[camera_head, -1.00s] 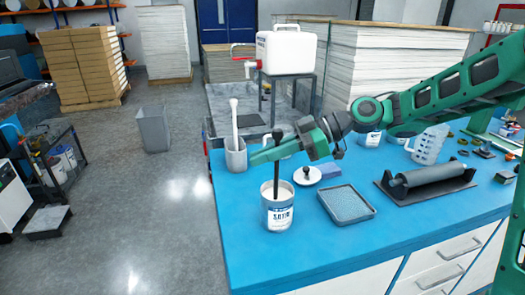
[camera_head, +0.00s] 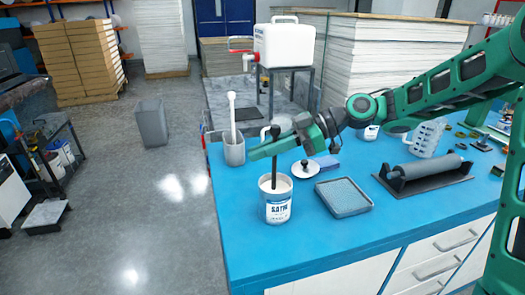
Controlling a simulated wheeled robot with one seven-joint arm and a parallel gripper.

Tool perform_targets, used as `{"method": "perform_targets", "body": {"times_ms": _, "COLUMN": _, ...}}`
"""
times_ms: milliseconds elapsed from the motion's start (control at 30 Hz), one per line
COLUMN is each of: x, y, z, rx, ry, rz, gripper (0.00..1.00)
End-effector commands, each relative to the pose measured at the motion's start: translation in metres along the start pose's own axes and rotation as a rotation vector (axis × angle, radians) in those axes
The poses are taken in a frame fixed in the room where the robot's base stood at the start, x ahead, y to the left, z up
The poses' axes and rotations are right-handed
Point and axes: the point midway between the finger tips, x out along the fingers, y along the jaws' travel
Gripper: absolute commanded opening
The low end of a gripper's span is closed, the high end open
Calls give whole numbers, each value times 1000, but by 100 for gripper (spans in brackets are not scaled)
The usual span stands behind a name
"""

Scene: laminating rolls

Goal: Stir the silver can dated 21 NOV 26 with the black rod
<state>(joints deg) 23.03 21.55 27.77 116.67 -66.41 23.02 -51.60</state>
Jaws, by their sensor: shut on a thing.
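The silver can (camera_head: 276,212) stands open near the left end of the blue counter. It holds a whitish liquid, and its label reads something like "SATIN"; I cannot read a date on it. The black rod (camera_head: 274,174) stands nearly upright with its lower end inside the can, its tip hidden by the liquid. My gripper (camera_head: 268,149) is above the can, shut on the upper part of the rod. The rod's top shows just above the fingers.
A grey holder with a white-handled tool (camera_head: 234,150) stands behind left. A white lid with a dark knob (camera_head: 305,169) and a grey tray (camera_head: 343,197) lie to the right. Farther right are a roller on a dark stand (camera_head: 425,173) and a clear jug (camera_head: 427,138). The counter's front is clear.

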Motion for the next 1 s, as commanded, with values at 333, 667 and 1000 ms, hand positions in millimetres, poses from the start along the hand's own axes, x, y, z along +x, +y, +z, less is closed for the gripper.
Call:
{"method": "perform_targets", "body": {"times_ms": 333, "x": -7, "y": 1, "z": -16, "rx": -4, "ry": -1, "rz": 2, "gripper": 0}}
{"method": "perform_targets", "body": {"times_ms": 667, "x": -17, "y": 0, "z": -40, "rx": -3, "ry": 0, "rz": 1, "gripper": 0}}
{"method": "perform_targets", "body": {"times_ms": 1000, "x": -27, "y": 0, "z": -64, "rx": -3, "ry": 0, "rz": 1, "gripper": 0}}
